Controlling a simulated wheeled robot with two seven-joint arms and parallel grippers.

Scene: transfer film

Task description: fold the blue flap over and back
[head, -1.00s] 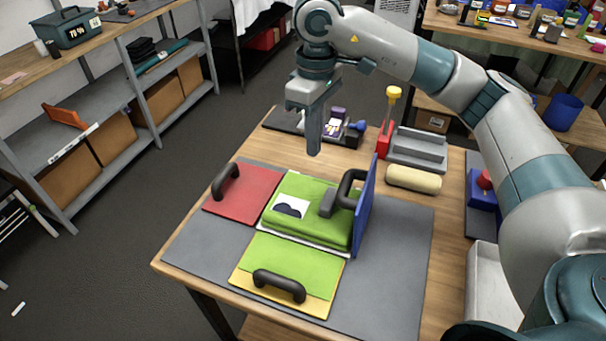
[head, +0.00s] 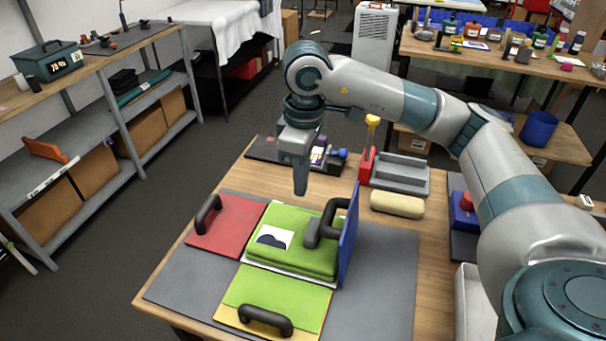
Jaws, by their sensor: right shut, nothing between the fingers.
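The blue flap (head: 348,238) stands upright on its edge at the right side of the folded green cloth (head: 290,257), its black handle (head: 330,217) facing left over the cloth. The red flap (head: 229,226) lies flat at the left with a black handle. The yellow flap (head: 312,319) lies flat at the front with green cloth and a black handle on it. My right gripper (head: 300,189) points down, shut and empty, above the table behind the cloth, apart from the blue flap. My left gripper is not in view.
The grey mat (head: 385,275) is bare right of the blue flap. Behind it are a cream roll (head: 397,204), a grey tray (head: 400,172) and a red-and-yellow tool (head: 368,150). A blue box with a red knob (head: 464,208) stands at the right. Shelves (head: 110,140) are at the left.

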